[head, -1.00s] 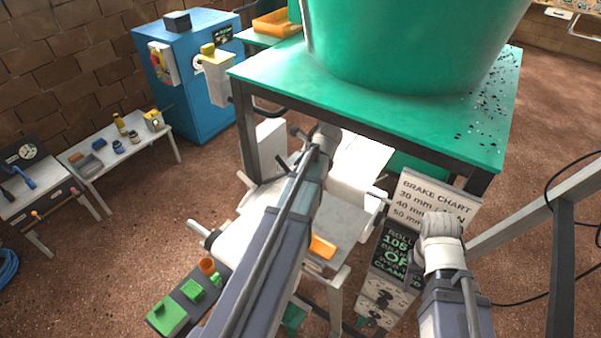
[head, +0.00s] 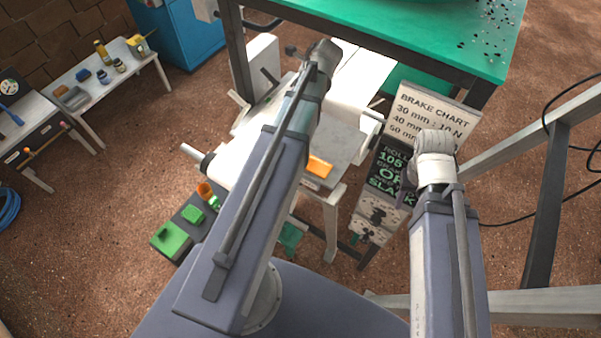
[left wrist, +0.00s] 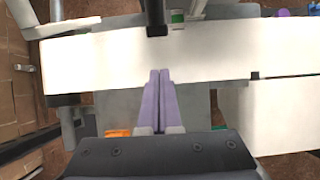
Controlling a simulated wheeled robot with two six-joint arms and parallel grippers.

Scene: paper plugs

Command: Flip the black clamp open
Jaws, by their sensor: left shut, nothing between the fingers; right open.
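My left gripper's two purple fingers (left wrist: 158,100) are together and empty in the left wrist view, just in front of a wide white roll (left wrist: 200,58). A black lever-like piece (left wrist: 156,18) stands beyond the roll at the top and looks like the black clamp; its far end is cut off. Its tilt is hard to tell. In the head view my left arm hides the left fingers and much of the machine. My right gripper (head: 407,188) hangs in front of the dark sign, apart from the machine, its fingers partly hidden. The sign (head: 390,165) ends in "SLACK".
A green table (head: 400,30) stands behind the machine. The brake chart (head: 432,112) stands to the right. A box with green buttons (head: 172,240) is at lower left. An orange block (head: 319,167) lies on the machine. A grey frame post (head: 550,215) stands at far right.

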